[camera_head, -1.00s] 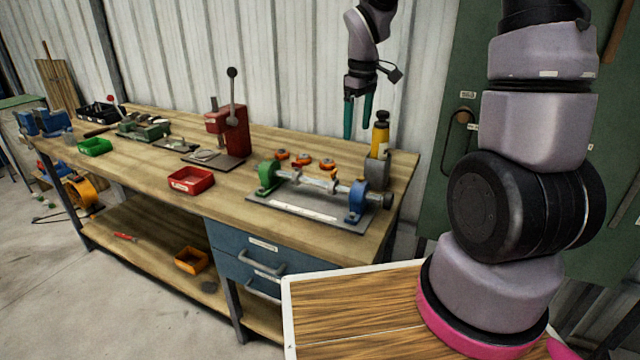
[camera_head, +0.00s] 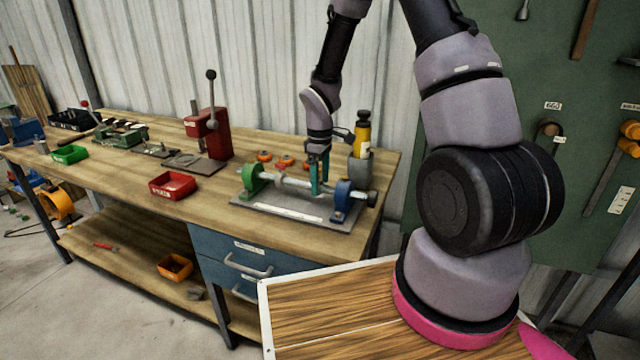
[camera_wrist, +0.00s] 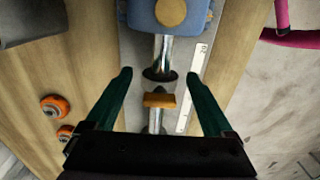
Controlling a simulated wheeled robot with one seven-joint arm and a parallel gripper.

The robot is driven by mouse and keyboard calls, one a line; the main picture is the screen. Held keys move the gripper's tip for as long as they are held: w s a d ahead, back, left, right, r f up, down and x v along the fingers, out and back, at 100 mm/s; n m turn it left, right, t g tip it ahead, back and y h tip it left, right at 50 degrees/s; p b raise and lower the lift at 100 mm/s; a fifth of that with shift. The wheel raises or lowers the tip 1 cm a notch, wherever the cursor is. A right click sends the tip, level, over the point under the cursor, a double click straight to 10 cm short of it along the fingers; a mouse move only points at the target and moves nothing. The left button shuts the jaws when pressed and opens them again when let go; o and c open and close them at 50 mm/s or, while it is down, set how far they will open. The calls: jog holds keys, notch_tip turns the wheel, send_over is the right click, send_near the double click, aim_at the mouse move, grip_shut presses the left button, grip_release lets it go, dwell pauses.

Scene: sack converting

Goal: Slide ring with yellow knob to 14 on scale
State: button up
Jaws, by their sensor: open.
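A metal shaft (camera_head: 292,183) runs between a green end block (camera_head: 253,178) and a blue end block (camera_head: 342,197), which also shows in the wrist view (camera_wrist: 140,14). My gripper (camera_head: 318,188) is down over the shaft near the blue block. In the wrist view my gripper (camera_wrist: 158,76) is open, its green fingers on either side of the shaft. An orange-yellow knob (camera_wrist: 159,100) sits between the fingers, with a dark ring edge (camera_wrist: 158,75) beside it. A white scale strip (camera_wrist: 191,88) lies alongside, with "20" near the blue block; its other numbers are unreadable.
Orange knobs (camera_wrist: 54,104) stand on the bench behind the fixture. A yellow bottle (camera_head: 362,136) in a grey holder stands close to the right of my gripper. A red bin (camera_head: 173,186) and a red lever press (camera_head: 208,132) are further left.

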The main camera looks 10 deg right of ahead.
jog(key=shift+f, duration=0.55)
grip_shut()
jog(key=shift+w+a, duration=0.9)
jog(key=shift+a, duration=0.3)
grip_release()
jog(key=shift+r, duration=0.1)
